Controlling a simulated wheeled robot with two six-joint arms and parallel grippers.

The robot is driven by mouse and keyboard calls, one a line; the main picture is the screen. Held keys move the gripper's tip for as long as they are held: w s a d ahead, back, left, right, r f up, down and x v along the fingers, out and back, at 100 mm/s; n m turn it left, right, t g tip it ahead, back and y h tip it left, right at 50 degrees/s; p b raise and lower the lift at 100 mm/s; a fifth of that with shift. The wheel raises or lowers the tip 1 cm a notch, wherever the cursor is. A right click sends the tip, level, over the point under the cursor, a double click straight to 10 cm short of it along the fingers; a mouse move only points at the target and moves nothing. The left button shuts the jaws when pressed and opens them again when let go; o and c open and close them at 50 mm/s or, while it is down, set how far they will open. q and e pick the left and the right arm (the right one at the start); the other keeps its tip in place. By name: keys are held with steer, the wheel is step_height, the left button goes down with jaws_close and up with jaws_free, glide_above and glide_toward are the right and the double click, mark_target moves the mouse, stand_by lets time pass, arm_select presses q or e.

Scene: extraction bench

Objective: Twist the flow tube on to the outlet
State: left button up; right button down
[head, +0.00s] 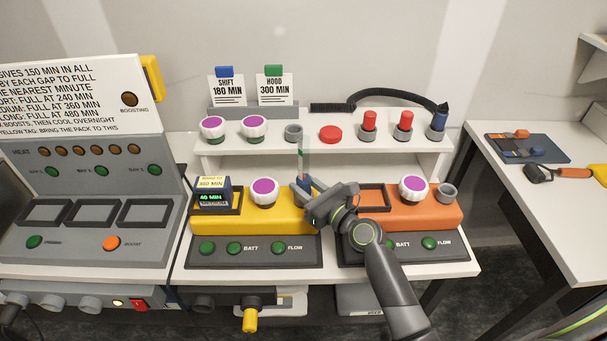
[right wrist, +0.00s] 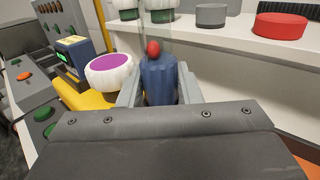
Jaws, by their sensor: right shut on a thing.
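My right gripper (head: 306,188) is shut on the blue base of the flow tube (right wrist: 158,82). The tube is clear and upright, with a red ball inside low down, and it also shows faintly in the head view (head: 304,158). It stands over the right end of the yellow unit (head: 240,217), beside that unit's white knob with a purple top (head: 264,191). The outlet under the tube is hidden by the gripper and the blue base, so I cannot tell whether they touch. My left gripper is not in view.
An orange unit (head: 440,217) with a grey outlet (head: 446,192) is at right. A white shelf (head: 330,145) behind holds knobs, a grey cap (head: 293,132), red pieces and a black hose (head: 390,95). A grey control panel (head: 90,185) stands left.

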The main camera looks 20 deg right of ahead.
steer(key=shift+r+p, duration=0.15)
steer(key=shift+p, duration=0.3)
steer(key=m+h+p, duration=0.2)
steer(key=h+p, duration=0.1)
steer(key=m+t+h+p, duration=0.1)
steer(key=h+p, duration=0.1)
steer(key=p, duration=0.1)
steer(key=shift+s+a+m+t+h, duration=0.1)
steer(key=shift+a+m+t+h, duration=0.1)
steer(key=shift+m+t+h, duration=0.15)
steer(key=m+h+p, duration=0.1)
steer(key=h, duration=0.1)
steer(key=shift+m+h+p, duration=0.3)
steer(key=shift+m+h, duration=0.05)
steer(key=shift+f+m+h, duration=0.2)
steer(key=shift+m+h, duration=0.2)
steer(key=shift+h, duration=0.2)
steer(key=shift+f, duration=0.1)
steer(key=c, duration=1)
jaws_free()
steer(key=shift+f, duration=0.1)
steer(key=shift+o, duration=0.2)
steer(key=shift+r, duration=0.2)
